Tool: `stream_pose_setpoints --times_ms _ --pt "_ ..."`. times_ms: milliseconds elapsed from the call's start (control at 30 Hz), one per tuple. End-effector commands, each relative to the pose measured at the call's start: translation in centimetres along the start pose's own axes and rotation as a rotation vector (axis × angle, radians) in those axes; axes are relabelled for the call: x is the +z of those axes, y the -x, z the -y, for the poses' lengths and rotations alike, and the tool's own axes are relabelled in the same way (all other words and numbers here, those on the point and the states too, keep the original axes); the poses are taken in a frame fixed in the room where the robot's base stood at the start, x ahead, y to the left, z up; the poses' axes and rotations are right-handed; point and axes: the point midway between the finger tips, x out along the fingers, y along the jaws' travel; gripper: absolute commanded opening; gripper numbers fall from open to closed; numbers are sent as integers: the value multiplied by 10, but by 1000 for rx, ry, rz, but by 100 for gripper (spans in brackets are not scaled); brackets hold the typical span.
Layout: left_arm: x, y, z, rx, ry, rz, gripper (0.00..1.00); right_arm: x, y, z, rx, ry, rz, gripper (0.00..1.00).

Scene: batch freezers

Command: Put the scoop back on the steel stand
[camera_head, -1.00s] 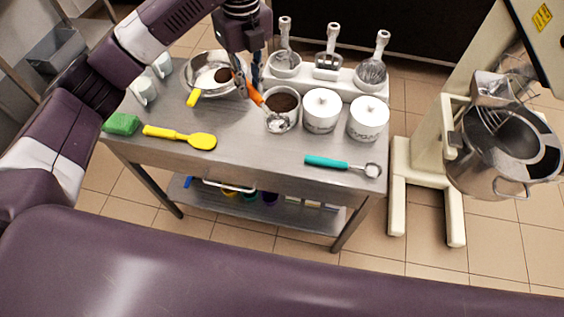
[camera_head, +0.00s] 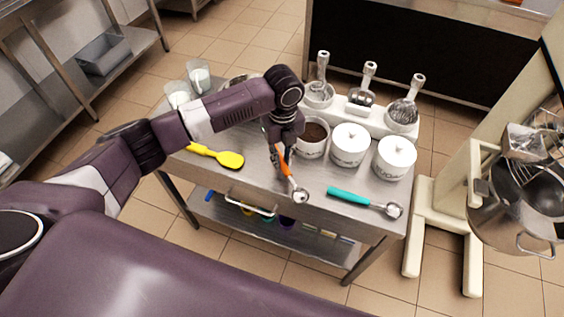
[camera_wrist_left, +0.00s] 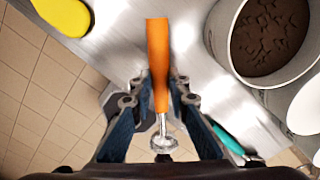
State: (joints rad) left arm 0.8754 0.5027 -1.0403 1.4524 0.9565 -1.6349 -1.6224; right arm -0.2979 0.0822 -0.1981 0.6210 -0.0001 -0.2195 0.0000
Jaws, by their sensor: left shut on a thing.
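The scoop (camera_head: 286,158) has an orange handle and a small round steel head. My left gripper (camera_head: 280,152) is shut on its handle, with the head hanging down in front of the open canister. In the left wrist view the orange handle (camera_wrist_left: 157,60) runs between the fingers (camera_wrist_left: 158,88), and the steel head shows below. The steel stand (camera_head: 222,181) is the grey metal table with a lower shelf. The scoop is over its front part; whether the head touches the top I cannot tell. My right gripper is not in view.
An open canister of dark powder (camera_head: 313,135) and two lidded white canisters (camera_head: 349,146) (camera_head: 395,158) stand behind. A white holder (camera_head: 341,106) with three utensils stands at the back.

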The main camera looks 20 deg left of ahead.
Motion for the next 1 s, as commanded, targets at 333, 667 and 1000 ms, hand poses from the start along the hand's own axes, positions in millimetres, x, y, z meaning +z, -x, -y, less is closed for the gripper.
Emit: stream_pose_setpoints --times_ms 333,667,1000 --pt "0 -27 0 1 -1 0 0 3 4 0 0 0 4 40" --pt "0 -30 0 1 -1 0 23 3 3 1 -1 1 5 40" --pt "0 -29 0 1 -1 0 33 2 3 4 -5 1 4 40"
